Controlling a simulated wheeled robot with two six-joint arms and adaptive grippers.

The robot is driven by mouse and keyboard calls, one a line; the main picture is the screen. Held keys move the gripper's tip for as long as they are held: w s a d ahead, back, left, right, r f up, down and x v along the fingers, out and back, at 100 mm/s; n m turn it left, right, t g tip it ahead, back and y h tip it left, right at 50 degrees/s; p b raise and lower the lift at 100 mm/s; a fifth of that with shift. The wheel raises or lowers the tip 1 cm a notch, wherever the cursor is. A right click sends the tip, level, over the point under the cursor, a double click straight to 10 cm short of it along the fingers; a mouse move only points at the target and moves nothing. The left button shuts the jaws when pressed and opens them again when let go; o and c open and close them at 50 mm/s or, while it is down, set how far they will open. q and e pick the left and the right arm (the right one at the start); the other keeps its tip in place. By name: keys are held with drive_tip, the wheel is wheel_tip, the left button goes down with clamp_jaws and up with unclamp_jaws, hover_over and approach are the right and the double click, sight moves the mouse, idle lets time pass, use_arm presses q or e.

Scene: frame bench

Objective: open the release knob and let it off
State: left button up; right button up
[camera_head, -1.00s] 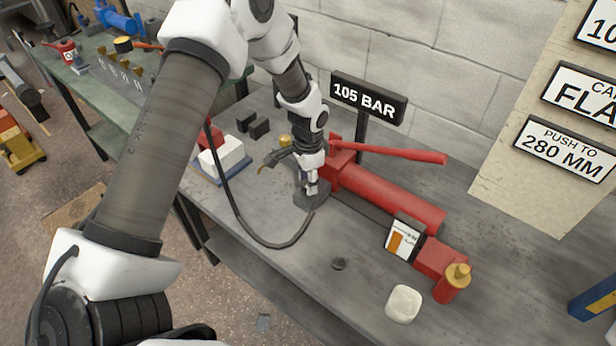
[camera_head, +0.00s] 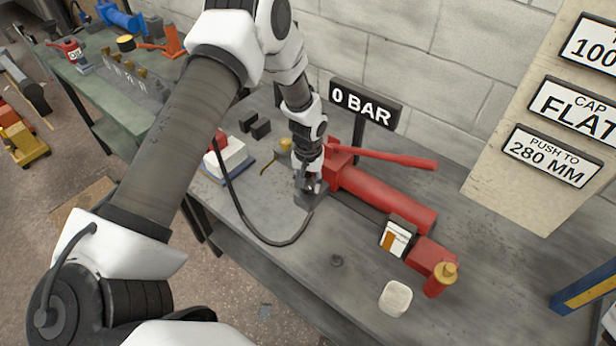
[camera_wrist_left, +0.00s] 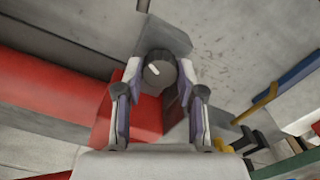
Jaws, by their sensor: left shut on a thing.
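The release knob (camera_wrist_left: 158,70) is a dark round knob with a white mark, seen between my fingers in the left wrist view. It sits at the end of the red hand pump (camera_head: 385,197) on the bench. My left gripper (camera_head: 311,186) is shut on the knob, with one finger on each side of it. In the head view my gripper hides the knob. The sign (camera_head: 364,104) behind the pump reads 0 BAR. My right gripper is not in view.
A red pump lever (camera_head: 385,156) runs along the wall side. A black hose (camera_head: 268,243) loops over the bench front. A white block (camera_head: 395,298), a small dark disc (camera_head: 336,260) and a white-orange box (camera_head: 397,236) lie nearby.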

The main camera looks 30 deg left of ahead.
sight(308, 185)
use_arm(q)
drive_tip(key=n+p, duration=0.2)
drive_tip(key=n, duration=0.1)
drive_tip(key=shift+w+r, duration=0.1)
drive_tip(key=shift+n, duration=0.4)
drive_tip(key=o, duration=1.1)
drive_tip(key=shift+o, duration=0.2)
wheel_tip(308, 185, up, 12)
